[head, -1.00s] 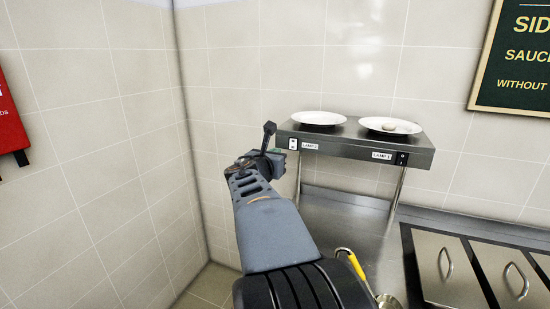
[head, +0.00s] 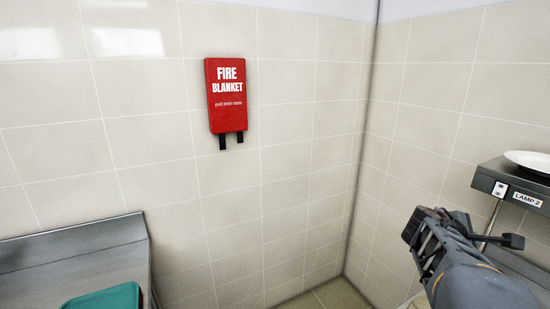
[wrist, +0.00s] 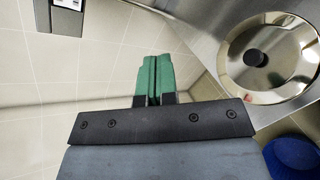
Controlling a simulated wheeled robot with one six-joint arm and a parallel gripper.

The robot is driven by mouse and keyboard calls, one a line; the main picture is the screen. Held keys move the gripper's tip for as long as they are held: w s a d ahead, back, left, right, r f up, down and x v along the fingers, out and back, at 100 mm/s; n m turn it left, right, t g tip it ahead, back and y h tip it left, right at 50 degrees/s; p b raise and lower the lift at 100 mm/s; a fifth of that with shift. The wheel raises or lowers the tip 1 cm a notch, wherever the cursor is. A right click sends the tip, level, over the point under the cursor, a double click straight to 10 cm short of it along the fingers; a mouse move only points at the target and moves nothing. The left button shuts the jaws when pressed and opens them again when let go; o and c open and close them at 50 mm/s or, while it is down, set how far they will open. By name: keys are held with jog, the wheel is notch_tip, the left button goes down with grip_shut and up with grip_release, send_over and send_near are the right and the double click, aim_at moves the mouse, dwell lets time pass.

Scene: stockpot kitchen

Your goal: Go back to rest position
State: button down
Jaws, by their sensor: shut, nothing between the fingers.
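My gripper (wrist: 153,80) shows in the wrist view with its two green fingers pressed together and nothing between them. The fingers point over the bare tiled wall and touch nothing that I can see. In the head view my arm reaches up from the lower right corner, in front of the wall corner and left of the lamp shelf. The green fingertips cannot be made out in that view.
A steel lamp shelf (head: 505,180) with a white plate (head: 530,160) is at the right. A red fire blanket box (head: 226,95) hangs on the wall. A green tray (head: 105,298) lies on a steel counter (head: 75,258). The wrist view shows a round steel lid (wrist: 240,72) and something blue (wrist: 292,155).

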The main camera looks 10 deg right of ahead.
jog(key=s+a+f+m+y, duration=0.1)
jog(key=a+f+m+y, duration=0.2)
jog(key=a, duration=0.8)
jog(key=s+a+f+m+t+y, duration=0.1)
jog(key=a+f+m+y, duration=0.2)
jog(key=a, duration=0.8)
jog(key=s+a+f+m+t+y, duration=0.1)
jog(key=a+f+m+y, duration=0.3)
jog(key=a, duration=0.7)
notch_tip(320, 180, down, 2)
jog(key=y, duration=0.3)
jog(key=shift+s+f, duration=0.2)
jog(key=shift+a, duration=0.1)
